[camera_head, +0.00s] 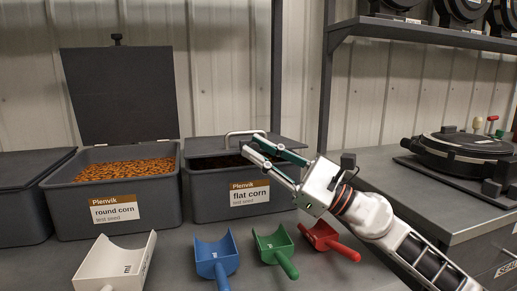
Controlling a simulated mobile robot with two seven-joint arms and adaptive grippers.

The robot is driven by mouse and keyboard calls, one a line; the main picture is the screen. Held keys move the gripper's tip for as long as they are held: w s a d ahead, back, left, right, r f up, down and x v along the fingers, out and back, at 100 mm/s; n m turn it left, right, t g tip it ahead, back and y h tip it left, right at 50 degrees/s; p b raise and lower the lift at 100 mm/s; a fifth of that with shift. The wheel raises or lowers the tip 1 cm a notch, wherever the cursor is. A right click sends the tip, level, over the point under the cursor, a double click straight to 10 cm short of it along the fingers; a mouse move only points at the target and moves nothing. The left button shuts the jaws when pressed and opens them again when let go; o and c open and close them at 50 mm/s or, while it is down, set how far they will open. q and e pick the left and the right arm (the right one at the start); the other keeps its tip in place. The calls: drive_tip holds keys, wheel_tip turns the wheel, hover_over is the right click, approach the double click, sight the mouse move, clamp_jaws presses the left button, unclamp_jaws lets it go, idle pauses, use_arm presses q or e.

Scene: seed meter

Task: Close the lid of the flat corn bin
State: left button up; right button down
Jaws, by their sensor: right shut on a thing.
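The flat corn bin (212,200) is a grey box with a labelled front, standing right of the round corn bin. Its dark lid (205,146) is low over the bin, nearly level, with a dark gap under its front edge. A pale bar handle (238,133) shows at the lid. My right gripper (251,147) reaches in from the right, with green and pale fingers shut at the lid's front, by the handle. The fingers hide part of the lid's edge, so the exact contact is hard to tell. My left gripper is not in view.
The round corn bin (76,207) stands open, full of orange seed, its lid (120,92) upright. White (122,262), blue (215,258), green (273,246) and red (320,235) scoops lie in front. A round black device (465,148) sits on the right bench.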

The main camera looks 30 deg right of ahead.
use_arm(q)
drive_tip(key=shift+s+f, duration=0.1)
use_arm(e)
drive_tip(key=shift+w+d+f, duration=0.1)
drive_tip(key=shift+w+f, duration=0.15)
drive_tip(key=shift+f, duration=0.25)
drive_tip(key=c, duration=1.9)
unclamp_jaws()
drive_tip(key=shift+w, duration=0.2)
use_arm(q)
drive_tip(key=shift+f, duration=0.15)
use_arm(e)
drive_tip(key=shift+s+r, duration=0.1)
drive_tip(key=v, duration=1.2)
